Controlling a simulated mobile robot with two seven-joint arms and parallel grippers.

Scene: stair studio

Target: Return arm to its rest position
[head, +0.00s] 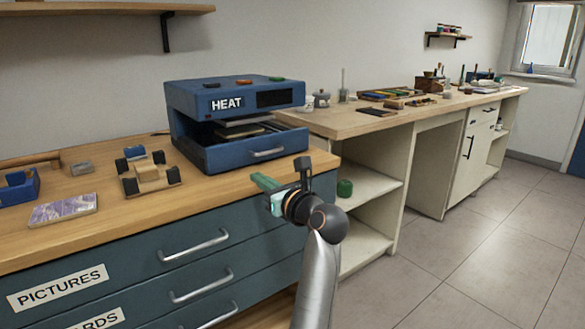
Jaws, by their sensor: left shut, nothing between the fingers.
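My left gripper (283,195) is in front of the wooden counter's right front corner, at the end of my grey arm that rises from the bottom of the head view. It is shut with nothing held. A green piece (263,182) shows right beside it at the counter edge; I cannot tell whether they touch. My right gripper is out of view.
A blue HEAT press (235,120) stands on the wooden counter (110,225) behind the gripper. Teal drawers (150,275) with metal handles are below. The tiled floor (470,240) at right is clear.

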